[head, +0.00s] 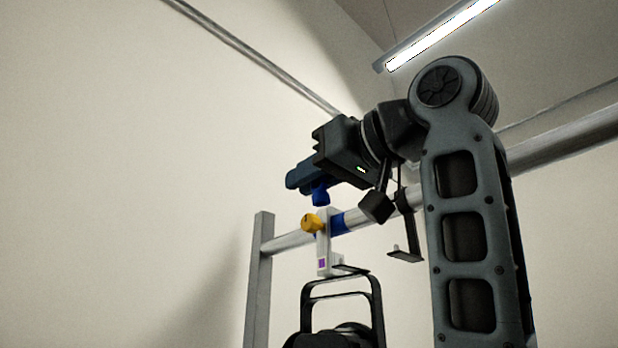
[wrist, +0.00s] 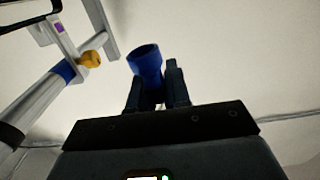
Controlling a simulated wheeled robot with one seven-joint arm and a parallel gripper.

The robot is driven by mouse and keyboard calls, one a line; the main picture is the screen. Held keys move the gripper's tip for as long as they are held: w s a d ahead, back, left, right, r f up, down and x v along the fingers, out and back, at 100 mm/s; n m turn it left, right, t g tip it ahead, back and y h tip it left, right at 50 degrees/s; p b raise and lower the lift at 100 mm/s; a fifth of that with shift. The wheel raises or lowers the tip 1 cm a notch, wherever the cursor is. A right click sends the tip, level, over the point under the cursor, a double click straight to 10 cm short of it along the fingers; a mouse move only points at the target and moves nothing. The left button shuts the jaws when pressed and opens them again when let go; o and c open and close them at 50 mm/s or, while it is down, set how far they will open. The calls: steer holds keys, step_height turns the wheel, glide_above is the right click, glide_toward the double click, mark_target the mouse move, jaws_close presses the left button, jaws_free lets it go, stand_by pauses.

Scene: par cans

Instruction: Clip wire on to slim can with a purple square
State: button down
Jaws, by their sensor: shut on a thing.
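A white clamp (head: 324,242) with a purple square (head: 322,264) and a yellow knob (head: 311,223) sits on the pipe. A black yoke (head: 378,300) hangs under it, with the top of a dark can (head: 335,338) at the lower edge of the head view. The purple square also shows in the wrist view (wrist: 59,28), at upper left. My gripper (head: 303,180) is shut on a blue, hollow-ended piece (wrist: 146,62), above the clamp in the head view and apart from it. I cannot make out a wire. Most of the can is out of view.
The grey pipe (head: 285,241) runs from a post (head: 259,285) at left towards upper right, behind my arm. A blue band (head: 337,224) is on the pipe beside the clamp. A black bracket (head: 405,256) hangs to the right. The left side is clear.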

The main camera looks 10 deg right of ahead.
stand_by(0.4)
steer(key=shift+w+d+f+p, duration=0.1)
steer(key=shift+w+d+p, duration=0.9)
steer(key=shift+w, duration=2.35)
steer(key=shift+w+d+p, duration=0.55)
steer(key=shift+w+d, duration=0.8)
steer(key=shift+w, duration=1.95)
steer(key=shift+w+d+f+p, duration=0.1)
steer(key=shift+w+d+p, duration=0.9)
steer(key=shift+w, duration=2.35)
steer(key=shift+d, duration=0.2)
steer(key=shift+m, duration=0.4)
steer(key=shift+w+d+f, duration=0.15)
steer(key=shift+d, duration=0.05)
steer(key=shift+f+b, duration=0.4)
steer(key=shift+f, duration=0.15)
